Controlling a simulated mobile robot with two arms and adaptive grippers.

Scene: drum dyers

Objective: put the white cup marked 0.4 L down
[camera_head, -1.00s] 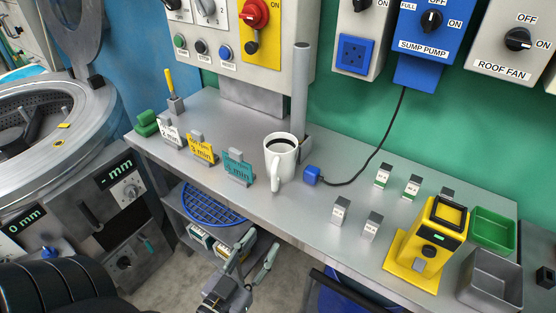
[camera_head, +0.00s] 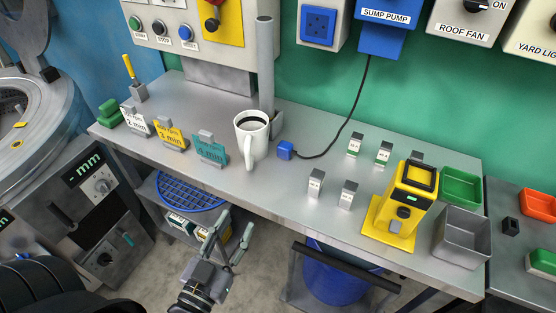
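A white cup (camera_head: 251,137) with dark contents stands upright on the grey metal bench (camera_head: 290,185), its handle towards me. No 0.4 L mark can be read on it from here. My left gripper (camera_head: 237,221) is in front of the bench and lower in the picture than the cup, well apart from it. Its two fingers are spread, with nothing between them. My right gripper is not in view.
Teal (camera_head: 210,150) and yellow (camera_head: 171,136) minute tags stand left of the cup. A blue plug (camera_head: 285,150) with a black cable lies to its right. Small grey blocks, a yellow device (camera_head: 402,208) and a grey bin (camera_head: 461,238) stand further right. Bare bench lies before the plug.

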